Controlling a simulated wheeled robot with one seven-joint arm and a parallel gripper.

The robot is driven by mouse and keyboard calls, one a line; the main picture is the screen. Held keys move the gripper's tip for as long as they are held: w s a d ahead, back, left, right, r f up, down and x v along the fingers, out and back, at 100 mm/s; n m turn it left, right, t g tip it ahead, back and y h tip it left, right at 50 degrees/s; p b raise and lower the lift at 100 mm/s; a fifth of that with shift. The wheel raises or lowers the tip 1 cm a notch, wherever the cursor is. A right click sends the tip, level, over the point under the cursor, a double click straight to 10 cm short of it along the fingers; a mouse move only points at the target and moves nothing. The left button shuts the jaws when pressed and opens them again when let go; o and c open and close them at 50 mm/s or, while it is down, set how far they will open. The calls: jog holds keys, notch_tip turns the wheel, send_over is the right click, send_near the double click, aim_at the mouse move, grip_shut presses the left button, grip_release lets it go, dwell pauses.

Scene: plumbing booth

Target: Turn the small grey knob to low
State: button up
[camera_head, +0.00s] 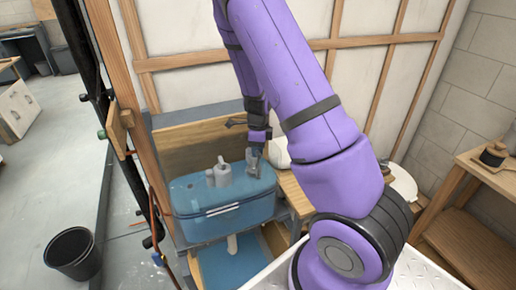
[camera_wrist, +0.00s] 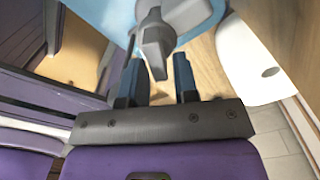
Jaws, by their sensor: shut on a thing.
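The small grey knob (camera_wrist: 155,48) shows in the wrist view between my gripper's blue-grey fingertips, with its narrow end pointing toward the gripper's palm. My gripper (camera_wrist: 158,75) is shut on the knob. In the head view my gripper (camera_head: 254,157) is at the right end of the blue box's top, and the knob there is small and partly covered. The blue box (camera_head: 225,207) has white stripes on its front and grey fittings (camera_head: 220,174) on its lid. I cannot read any low mark or setting.
A wooden bench top (camera_head: 292,192) lies right of the box, with a white rounded object (camera_head: 278,152) behind. A wooden panel and stud wall stand behind. A black bucket (camera_head: 74,252) is on the floor at left. A wooden shelf (camera_head: 470,200) stands at right.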

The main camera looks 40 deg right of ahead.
jog(key=shift+m, duration=0.6)
jog(key=shift+a, duration=0.1)
jog(key=o, duration=0.7)
jog(key=shift+c, duration=0.2)
